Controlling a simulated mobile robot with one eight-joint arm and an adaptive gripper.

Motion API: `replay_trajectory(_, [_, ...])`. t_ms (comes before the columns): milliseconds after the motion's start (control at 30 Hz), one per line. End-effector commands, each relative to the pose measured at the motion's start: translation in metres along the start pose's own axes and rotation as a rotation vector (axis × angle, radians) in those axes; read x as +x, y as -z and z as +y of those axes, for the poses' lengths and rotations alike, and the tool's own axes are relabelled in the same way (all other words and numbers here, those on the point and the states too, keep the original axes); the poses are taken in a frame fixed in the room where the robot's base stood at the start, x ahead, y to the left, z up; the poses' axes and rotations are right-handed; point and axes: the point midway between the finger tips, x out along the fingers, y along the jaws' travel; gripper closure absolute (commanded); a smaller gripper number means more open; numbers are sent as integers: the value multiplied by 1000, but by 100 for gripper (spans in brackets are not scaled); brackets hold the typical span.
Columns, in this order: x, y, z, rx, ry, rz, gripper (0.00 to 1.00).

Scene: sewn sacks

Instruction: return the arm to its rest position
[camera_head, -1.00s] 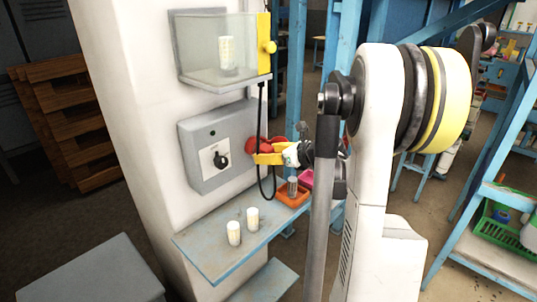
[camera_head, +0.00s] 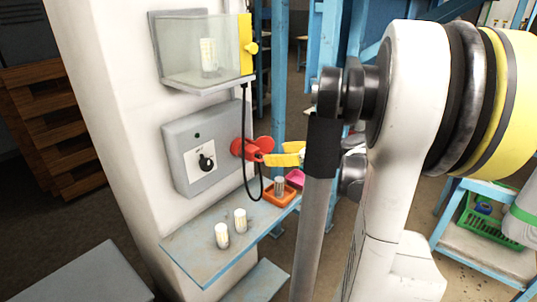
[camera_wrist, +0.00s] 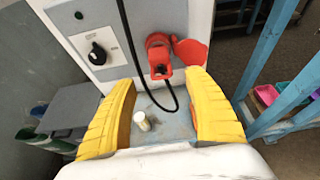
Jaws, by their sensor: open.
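My gripper (camera_head: 284,156) shows in the head view as yellow fingers, partly hidden behind my own arm, just right of a red plug-like part (camera_head: 250,148) on the pillar. In the wrist view my gripper (camera_wrist: 160,80) has its two yellow fingers spread wide with nothing held between them. The red part (camera_wrist: 160,52) is beyond the fingertips, with a black cable hanging from it. My white arm fills the right of the head view.
A grey switch box (camera_head: 190,170) and a clear cabinet (camera_head: 205,50) are on the white pillar. A blue rack stands at right.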

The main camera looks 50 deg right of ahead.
Motion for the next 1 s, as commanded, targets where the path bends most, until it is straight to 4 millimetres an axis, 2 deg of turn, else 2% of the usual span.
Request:
replay_trajectory(167, [-7,0,0,1,1,0,39])
replay_trajectory(667, [-7,0,0,0,1,0,39])
replay_trajectory(767, [-4,-1,7,-29,-8,11,39])
replay_trajectory(867, [8,-4,40,-172,-48,62,39])
replay_trajectory(967, [23,-4,104,-486,-137,152,39])
replay_trajectory(1000, [26,-2,136,-655,-189,190,39])
